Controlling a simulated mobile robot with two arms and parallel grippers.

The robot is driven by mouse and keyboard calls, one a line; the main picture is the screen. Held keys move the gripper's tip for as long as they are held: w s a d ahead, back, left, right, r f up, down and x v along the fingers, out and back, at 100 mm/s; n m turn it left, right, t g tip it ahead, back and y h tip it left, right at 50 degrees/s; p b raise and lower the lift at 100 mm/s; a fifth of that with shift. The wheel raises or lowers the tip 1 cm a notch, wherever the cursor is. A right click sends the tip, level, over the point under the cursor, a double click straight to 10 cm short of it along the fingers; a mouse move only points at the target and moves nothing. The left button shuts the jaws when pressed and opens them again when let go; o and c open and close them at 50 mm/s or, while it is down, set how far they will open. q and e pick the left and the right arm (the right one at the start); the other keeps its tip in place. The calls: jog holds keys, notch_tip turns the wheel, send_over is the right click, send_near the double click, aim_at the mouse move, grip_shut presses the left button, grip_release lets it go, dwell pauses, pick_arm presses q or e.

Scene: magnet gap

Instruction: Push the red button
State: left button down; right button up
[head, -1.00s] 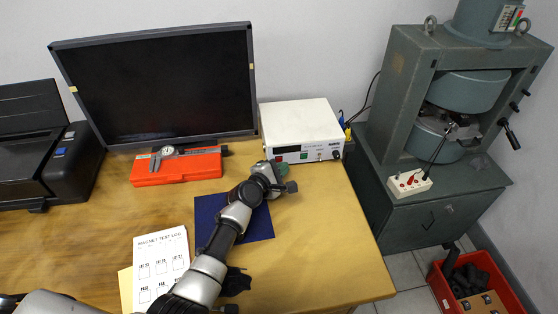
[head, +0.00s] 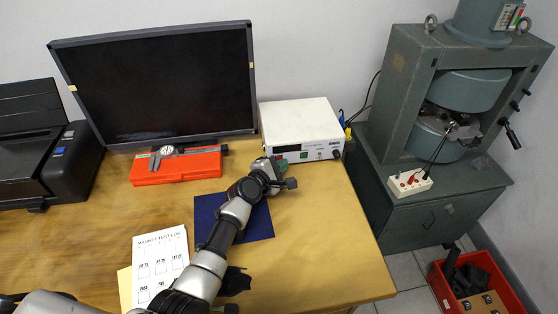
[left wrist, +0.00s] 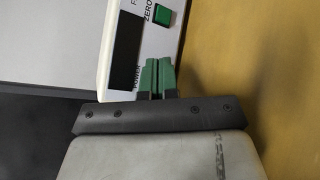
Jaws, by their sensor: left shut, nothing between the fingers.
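The white instrument box (head: 300,118) stands on the desk right of the monitor. Its front panel has a dark display and small controls. My left gripper (head: 281,163) is shut and empty, at the left part of this panel. In the left wrist view its green fingertips (left wrist: 157,66) are together beside the POWER label, covering part of the panel. I cannot tell whether they touch it. A green button (left wrist: 160,15) marked ZERO shows above the fingers. No red button shows clearly on the panel; the area behind the fingertips is hidden. My right gripper is not in view.
An orange case (head: 176,168) with a caliper lies left of the gripper. A blue mat (head: 258,225) lies under my arm. A white switch box (head: 410,182) with a red part sits on the grey cabinet at right. The desk's right side is clear.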

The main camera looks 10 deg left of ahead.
pick_arm(q)
jog(key=shift+w, duration=0.1)
dwell(0.5)
jog(key=shift+s+d+p, duration=0.15)
jog(key=shift+s+p, duration=0.15)
jog(key=shift+s, duration=0.25)
jog(key=shift+s+d+p, duration=0.25)
jog(key=shift+s+p, duration=0.2)
jog(key=shift+s, duration=0.05)
jog(key=s+p, duration=0.1)
jog(key=s+d, duration=0.1)
jog(key=s, duration=0.1)
jog(key=shift+s+d+r+p, duration=0.1)
jog(key=shift+d+p, duration=0.05)
jog(key=shift+p, duration=0.2)
jog(key=shift+s+d, duration=0.3)
jog(key=shift+s, duration=0.35)
jog(key=shift+p, duration=0.3)
